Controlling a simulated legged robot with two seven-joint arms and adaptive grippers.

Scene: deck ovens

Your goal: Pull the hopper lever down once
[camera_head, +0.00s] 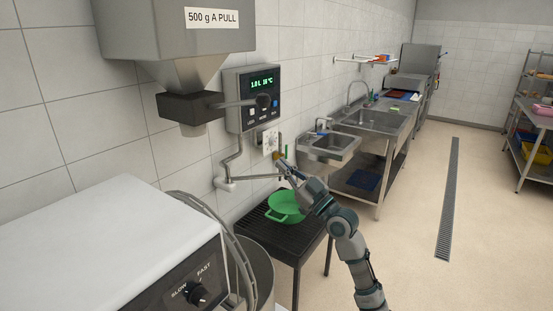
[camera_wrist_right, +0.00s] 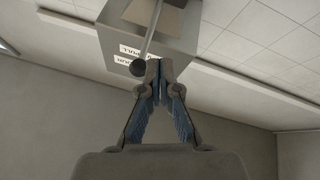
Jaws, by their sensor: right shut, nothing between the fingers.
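The hopper (camera_head: 178,35) is a grey metal bin with a "500 g A PULL" label, at the upper left of the head view. A dark outlet block (camera_head: 190,107) sits under its funnel. The lever (camera_head: 232,104) sticks out to the right from the block, in front of the control panel. In the wrist view, a rod with a dark ball knob (camera_wrist_right: 137,67) hangs before the hopper (camera_wrist_right: 165,27). My right gripper (camera_head: 281,160) is shut and empty, lower and right of the lever in the head view. In the wrist view its fingertips (camera_wrist_right: 156,65) appear beside the knob; contact is unclear. My left gripper is out of view.
A wall panel (camera_head: 262,84) reads "1.0L 18°C", with a bent pipe (camera_head: 232,160) below it. A green pot (camera_head: 286,203) stands on a dark slatted stand (camera_head: 283,235) under my right arm. A white-topped machine (camera_head: 90,245) fills the lower left. Sinks (camera_head: 375,120) line the wall.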

